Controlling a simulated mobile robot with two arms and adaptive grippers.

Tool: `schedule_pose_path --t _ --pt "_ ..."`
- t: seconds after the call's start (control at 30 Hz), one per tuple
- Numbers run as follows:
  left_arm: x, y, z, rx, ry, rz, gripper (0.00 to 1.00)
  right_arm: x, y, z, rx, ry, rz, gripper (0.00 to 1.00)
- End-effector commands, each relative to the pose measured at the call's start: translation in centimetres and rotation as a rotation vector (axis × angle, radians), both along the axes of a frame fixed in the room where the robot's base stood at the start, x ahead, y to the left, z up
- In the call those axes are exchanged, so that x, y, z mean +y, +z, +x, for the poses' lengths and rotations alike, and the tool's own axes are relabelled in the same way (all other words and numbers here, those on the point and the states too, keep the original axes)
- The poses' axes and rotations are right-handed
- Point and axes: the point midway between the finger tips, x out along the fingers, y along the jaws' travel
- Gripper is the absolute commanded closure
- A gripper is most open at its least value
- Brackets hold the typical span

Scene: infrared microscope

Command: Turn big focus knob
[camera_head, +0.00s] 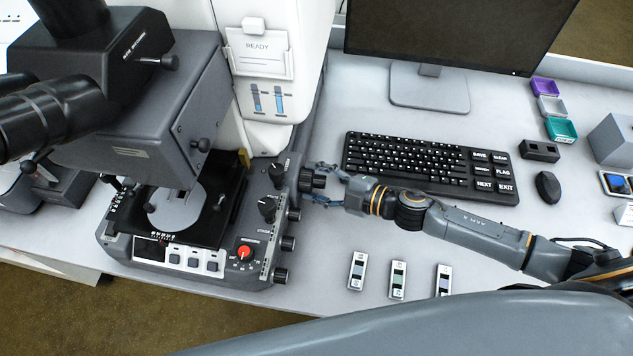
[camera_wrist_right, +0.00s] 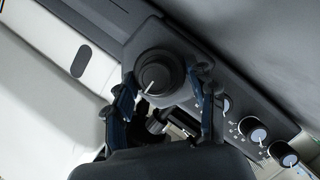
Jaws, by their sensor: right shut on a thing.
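The big focus knob (camera_head: 308,181) is a dark, ribbed round knob on the right side of the microscope's base (camera_head: 262,218). In the right wrist view the knob (camera_wrist_right: 158,74) faces the camera, with a white pointer line toward its lower left. My right gripper (camera_head: 315,182) reaches in from the right, with one finger on each side of the knob. In the right wrist view its blue fingers (camera_wrist_right: 166,84) stand left and right of the knob, shut on it. The exact contact points are partly hidden. My left gripper is not in view.
Smaller side knobs (camera_head: 287,243) sit along the same base, near the lower finger. A red-topped dial (camera_head: 245,252) is on its front. The keyboard (camera_head: 430,165) lies just behind my right arm. Several small slides (camera_head: 398,280) lie in front of it.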

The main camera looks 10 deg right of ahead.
Motion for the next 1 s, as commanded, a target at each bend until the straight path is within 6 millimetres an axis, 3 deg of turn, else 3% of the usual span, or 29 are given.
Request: schedule_pose_path --t 0.43,0.47,0.57,1.0 --pt "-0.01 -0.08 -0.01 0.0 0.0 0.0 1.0 0.08 0.07 -0.04 -0.011 0.003 -0.003 0.76" --pt "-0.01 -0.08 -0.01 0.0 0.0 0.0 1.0 0.09 0.07 -0.04 -0.011 0.003 -0.003 0.42" --pt "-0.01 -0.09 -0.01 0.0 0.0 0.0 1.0 0.08 0.07 -0.04 -0.011 0.003 -0.003 0.22" --pt "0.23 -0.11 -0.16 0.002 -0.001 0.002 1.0 -0.51 0.11 -0.56 -0.007 0.002 -0.003 0.21"
